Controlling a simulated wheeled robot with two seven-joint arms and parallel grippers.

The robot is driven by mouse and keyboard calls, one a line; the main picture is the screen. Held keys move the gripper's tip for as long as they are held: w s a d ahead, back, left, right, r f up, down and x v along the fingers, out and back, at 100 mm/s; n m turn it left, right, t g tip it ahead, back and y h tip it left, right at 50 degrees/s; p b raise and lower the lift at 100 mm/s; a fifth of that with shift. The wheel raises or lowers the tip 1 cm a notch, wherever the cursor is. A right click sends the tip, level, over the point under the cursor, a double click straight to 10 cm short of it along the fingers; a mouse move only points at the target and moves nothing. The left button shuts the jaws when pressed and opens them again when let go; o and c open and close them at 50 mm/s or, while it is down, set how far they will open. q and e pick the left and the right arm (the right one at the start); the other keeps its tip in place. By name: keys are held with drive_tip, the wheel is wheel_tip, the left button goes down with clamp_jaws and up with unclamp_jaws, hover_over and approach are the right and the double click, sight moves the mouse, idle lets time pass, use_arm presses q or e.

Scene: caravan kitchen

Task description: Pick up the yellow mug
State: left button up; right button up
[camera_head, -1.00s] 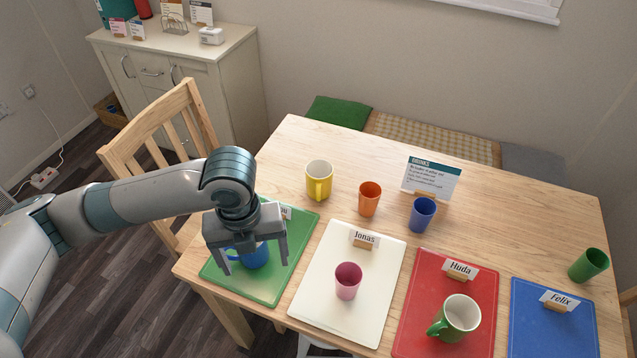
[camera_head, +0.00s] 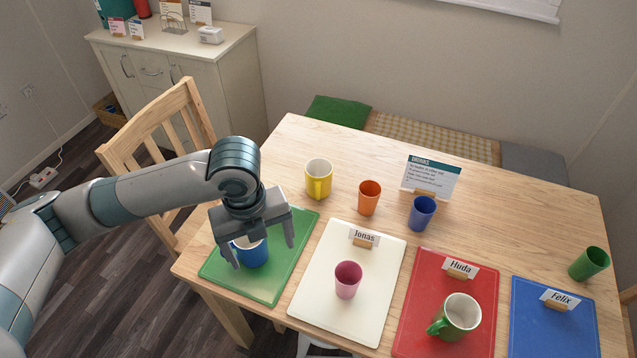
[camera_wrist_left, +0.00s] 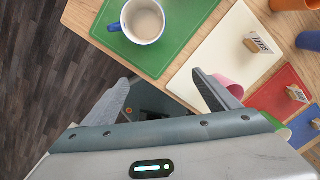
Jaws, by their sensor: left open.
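The yellow mug (camera_head: 319,178) stands upright on the bare wood near the table's back left, its handle towards the front. My left gripper (camera_head: 262,258) is open and empty, above the green mat (camera_head: 272,283) and to the front left of the yellow mug. A blue mug (camera_head: 250,254) stands on the green mat, partly behind the gripper in the head view. In the left wrist view the blue mug (camera_wrist_left: 143,22) lies beyond the open fingers (camera_wrist_left: 163,92), apart from them. The yellow mug does not show in the left wrist view. My right gripper is not in view.
An orange cup (camera_head: 369,197) and a blue cup (camera_head: 422,213) stand right of the yellow mug, near a drinks sign (camera_head: 431,178). A white mat (camera_head: 330,312) holds a pink cup (camera_head: 348,280). A red mat (camera_head: 420,290) holds a green mug (camera_head: 459,314). A chair (camera_head: 160,120) stands at left.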

sight(317, 174)
use_arm(q)
drive_tip(key=w+d+r+n+t+b, duration=0.1)
drive_tip(key=w+d+n, duration=0.3)
drive_tip(key=w+n, duration=0.8)
drive_tip(key=w+d+r+n+t+h+b, duration=0.1)
drive_tip(key=w+d+n+b, duration=0.3)
drive_tip(key=w+n, duration=0.8)
drive_tip(key=shift+d+r+n+t+h, duration=0.35)
drive_tip(key=shift+d+n+t, duration=0.15)
drive_tip(key=shift+n+t, duration=0.45)
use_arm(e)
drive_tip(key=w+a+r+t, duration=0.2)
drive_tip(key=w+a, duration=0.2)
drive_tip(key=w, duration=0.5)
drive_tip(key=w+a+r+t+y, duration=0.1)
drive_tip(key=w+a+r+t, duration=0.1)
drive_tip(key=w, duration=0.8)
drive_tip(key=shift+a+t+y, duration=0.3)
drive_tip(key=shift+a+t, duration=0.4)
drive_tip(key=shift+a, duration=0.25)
use_arm(q)
drive_tip(key=shift+f, duration=0.15)
